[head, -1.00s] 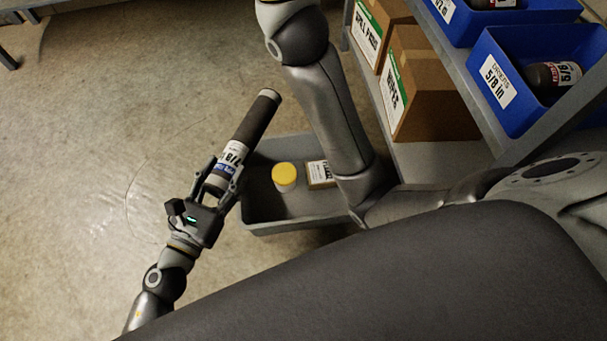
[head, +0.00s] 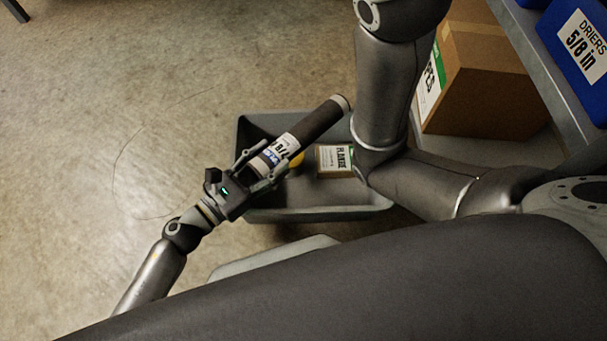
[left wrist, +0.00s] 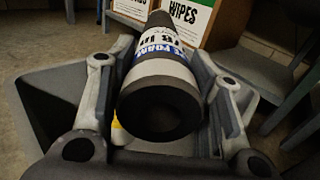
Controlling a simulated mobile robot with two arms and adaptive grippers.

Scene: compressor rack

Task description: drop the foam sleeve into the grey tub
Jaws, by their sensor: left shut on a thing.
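The foam sleeve (head: 318,122) is a dark tube with a white and blue label. My left gripper (head: 272,157) is shut on its labelled near end, and the sleeve slants up to the right. In the head view the sleeve overlaps the grey tub (head: 322,214); its height above the tub is hard to tell. In the left wrist view the sleeve (left wrist: 160,80) points away between both fingers, its open end facing the camera. The grey tub's wall (left wrist: 42,100) shows below it. My right gripper is out of view.
In the tub are a small labelled carton (head: 335,160) and a yellow-lidded container (head: 297,160), mostly hidden by the sleeve. My right arm's links rise beside the tub's right side. A cardboard box (head: 485,85) and a blue bin (head: 578,50) are on the shelving at right. Floor at left is clear.

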